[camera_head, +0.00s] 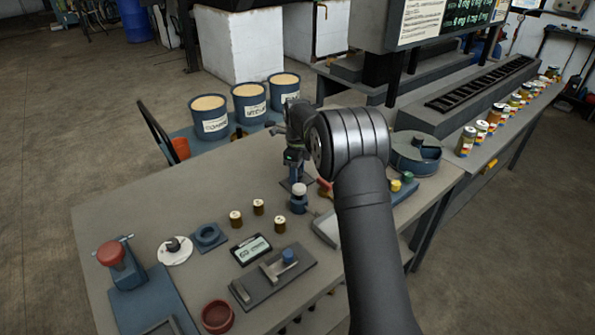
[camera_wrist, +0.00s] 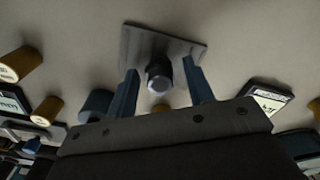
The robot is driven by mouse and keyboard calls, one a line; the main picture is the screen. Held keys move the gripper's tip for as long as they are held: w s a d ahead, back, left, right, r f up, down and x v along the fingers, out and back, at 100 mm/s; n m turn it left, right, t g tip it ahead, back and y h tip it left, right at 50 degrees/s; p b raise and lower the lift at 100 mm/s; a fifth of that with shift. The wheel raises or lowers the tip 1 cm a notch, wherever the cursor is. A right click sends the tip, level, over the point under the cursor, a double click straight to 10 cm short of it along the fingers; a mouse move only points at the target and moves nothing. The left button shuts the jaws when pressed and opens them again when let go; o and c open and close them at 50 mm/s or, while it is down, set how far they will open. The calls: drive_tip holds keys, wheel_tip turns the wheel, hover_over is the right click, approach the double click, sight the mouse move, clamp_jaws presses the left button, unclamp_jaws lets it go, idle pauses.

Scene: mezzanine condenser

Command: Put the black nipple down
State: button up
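A short dark cylinder, which looks like the black nipple (camera_wrist: 159,76), stands on a dark square plate (camera_wrist: 185,47) in the wrist view. My gripper (camera_wrist: 160,85) has one blue finger on each side of it, with a visible gap on both sides, so the fingers look open and not touching it. In the head view my gripper (camera_head: 295,165) points down at the far part of the table, over a dark plate (camera_head: 308,181). The nipple itself is hidden there behind my gripper.
A blue piece with a white top (camera_head: 298,197) stands close in front of my gripper. Brass cylinders (camera_head: 279,225), a small display (camera_head: 251,249), a white disc (camera_head: 175,251) and a red bowl (camera_head: 217,317) are nearer. Labelled tubs (camera_head: 249,104) stand behind. The table's left middle is clear.

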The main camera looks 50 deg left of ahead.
wheel_tip(320, 180, up, 12)
drive_tip(key=shift+r, duration=0.15)
idle(0.4)
wheel_tip(320, 180, down, 12)
drive_tip(key=shift+r, duration=1.65)
